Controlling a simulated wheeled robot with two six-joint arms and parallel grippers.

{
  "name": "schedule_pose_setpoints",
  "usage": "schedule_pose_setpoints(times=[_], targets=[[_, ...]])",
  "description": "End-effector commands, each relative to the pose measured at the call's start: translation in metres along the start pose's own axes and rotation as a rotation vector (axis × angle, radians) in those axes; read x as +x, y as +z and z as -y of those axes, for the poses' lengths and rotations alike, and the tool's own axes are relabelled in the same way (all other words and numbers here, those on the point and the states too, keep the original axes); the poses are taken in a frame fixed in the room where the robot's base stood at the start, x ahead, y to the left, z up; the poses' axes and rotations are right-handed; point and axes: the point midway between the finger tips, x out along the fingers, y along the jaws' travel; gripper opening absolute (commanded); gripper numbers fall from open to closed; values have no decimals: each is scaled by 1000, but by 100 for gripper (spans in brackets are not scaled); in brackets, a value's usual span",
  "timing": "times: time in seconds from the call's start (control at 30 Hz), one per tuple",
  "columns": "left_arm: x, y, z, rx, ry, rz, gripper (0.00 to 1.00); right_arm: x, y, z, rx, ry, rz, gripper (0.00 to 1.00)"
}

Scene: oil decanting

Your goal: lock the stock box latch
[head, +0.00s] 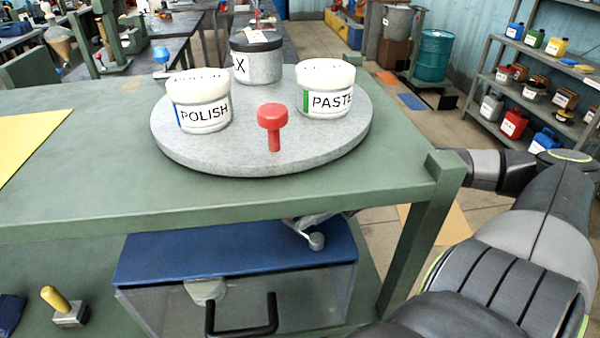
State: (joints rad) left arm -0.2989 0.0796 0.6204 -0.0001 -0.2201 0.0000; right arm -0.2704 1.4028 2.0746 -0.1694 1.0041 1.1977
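The stock box (240,251) stands under the green table, with a blue lid, a clear front and a black handle (243,330) low at the front. A small grey lever with a round knob (316,241) shows at the right of the lid, partly covered by the table's front edge; it looks like the latch, but whether it is locked cannot be told. My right arm enters at the right and its forearm runs left behind the table's corner post.
The green table top (80,180) carries a round grey turntable (260,158) with POLISH (203,112) and PASTE (325,100) tubs, a third tub (258,65) and a red knob (273,118). A corner post (425,240) stands between box and arm.

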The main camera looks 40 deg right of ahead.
Motion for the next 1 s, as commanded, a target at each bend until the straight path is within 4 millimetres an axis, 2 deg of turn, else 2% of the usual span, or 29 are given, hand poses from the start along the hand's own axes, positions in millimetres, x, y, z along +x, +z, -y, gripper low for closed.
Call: schedule_pose_setpoints(times=[0.23, 0.37, 0.6, 1.0], targets=[[-1, 0, 0, 0, 0, 1, 0, -2, -1, 0, 0, 0, 0, 50], [-7, 0, 1, 0, 0, 1, 0, -13, -1, -1, 5, 1, 4, 50], [-21, -1, 2, 0, 0, 1, 0, -61, -2, -1, 6, 4, 6, 50], [-22, -1, 2, 0, 0, 2, 0, -142, 1, -1, 0, 3, 3, 50]])
